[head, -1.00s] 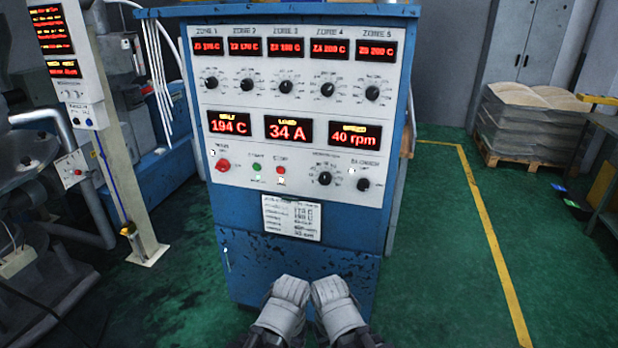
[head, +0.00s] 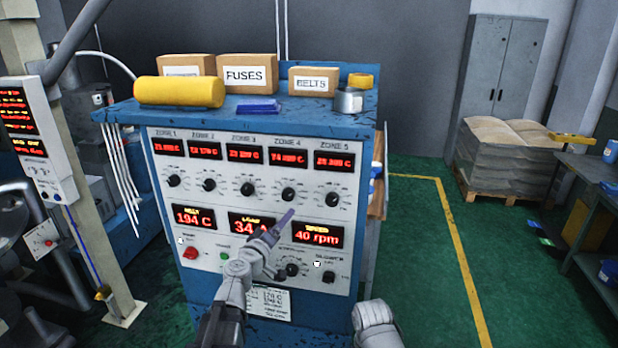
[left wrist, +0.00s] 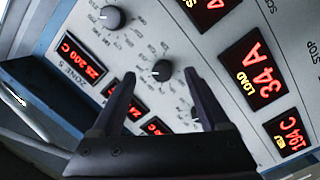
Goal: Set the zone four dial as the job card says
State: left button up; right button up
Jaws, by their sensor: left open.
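The zone four dial (head: 288,194) is a black knob under the ZONE 4 display (head: 287,159) on the white panel. The display's digits and the dial's pointer are too small to read surely. My left gripper (head: 279,222) is open just below and in front of this dial in the head view. In the left wrist view the zone four dial (left wrist: 161,70) appears between the open fingertips (left wrist: 160,80); no contact is visible. The job card (head: 272,303) low on the cabinet is partly hidden by my left arm, its text unreadable. My right arm shows at the bottom; its gripper is out of view.
The zone three dial (head: 247,188) and zone five dial (head: 332,199) flank it closely. The load display (head: 246,225) is partly hidden by my left gripper. Boxes, including one marked FUSES (head: 246,74), stand on the cabinet top.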

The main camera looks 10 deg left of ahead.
aim_at(286, 196)
pick_arm(q)
jog(key=shift+n+t+y, duration=0.4)
jog(key=shift+n+y, duration=0.4)
jog(key=shift+w+a+r, duration=0.2)
jog(key=shift+w+r, duration=0.1)
jog(key=shift+w, duration=1.2)
jog(key=shift+w+a+r, duration=0.25)
jog(key=shift+w+r, duration=0.1)
jog(key=shift+w, duration=1.15)
jog(key=shift+w+a+r, duration=0.2)
jog(key=shift+w+r, duration=0.1)
jog(key=shift+w, duration=1.2)
grip_shut()
